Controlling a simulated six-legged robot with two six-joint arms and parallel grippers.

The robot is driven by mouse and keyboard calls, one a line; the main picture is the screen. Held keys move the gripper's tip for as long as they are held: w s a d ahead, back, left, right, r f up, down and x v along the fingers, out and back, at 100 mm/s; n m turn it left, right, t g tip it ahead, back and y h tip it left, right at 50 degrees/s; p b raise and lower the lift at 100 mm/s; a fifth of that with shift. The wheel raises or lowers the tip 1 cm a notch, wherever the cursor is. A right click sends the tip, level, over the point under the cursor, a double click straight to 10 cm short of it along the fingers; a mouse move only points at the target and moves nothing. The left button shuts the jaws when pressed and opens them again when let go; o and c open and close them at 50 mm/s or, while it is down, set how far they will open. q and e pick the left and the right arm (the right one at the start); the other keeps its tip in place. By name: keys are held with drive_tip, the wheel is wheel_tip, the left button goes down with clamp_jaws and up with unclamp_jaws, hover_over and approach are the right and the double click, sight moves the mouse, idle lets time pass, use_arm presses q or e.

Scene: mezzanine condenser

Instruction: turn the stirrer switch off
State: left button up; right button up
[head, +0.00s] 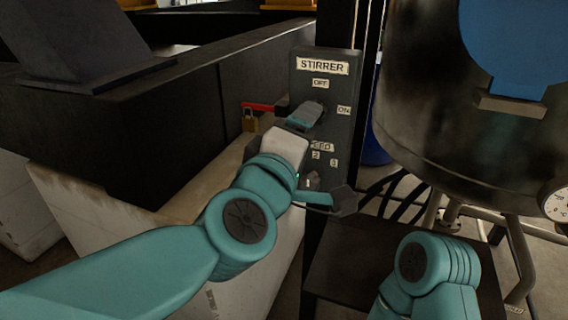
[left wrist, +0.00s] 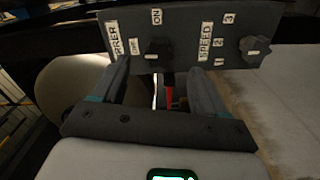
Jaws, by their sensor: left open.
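The dark grey stirrer panel (head: 300,68) stands upright in the middle of the head view, with STIRRER, OFF and ON labels. In the left wrist view the black stirrer switch knob (left wrist: 157,50) sits on the panel (left wrist: 185,22) beside the OFF and ON labels. My left gripper (head: 308,114) is open in front of the panel. In the left wrist view its fingers (left wrist: 159,68) stand on either side of the switch knob; I cannot tell whether they touch it. The gripper hides the knob in the head view. The knob's pointing direction is unclear. My right gripper is out of view.
A speed knob (left wrist: 254,48) is on the same panel. A brass padlock (head: 250,122) hangs by a red bar left of the panel. A dark wall (head: 200,95) lies left, and a large metal tank (head: 435,110) with pipes stands right.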

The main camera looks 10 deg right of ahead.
use_arm(q)
drive_tip(key=v, duration=0.8)
drive_tip(key=shift+s, duration=0.2)
drive_tip(key=shift+a, duration=0.2)
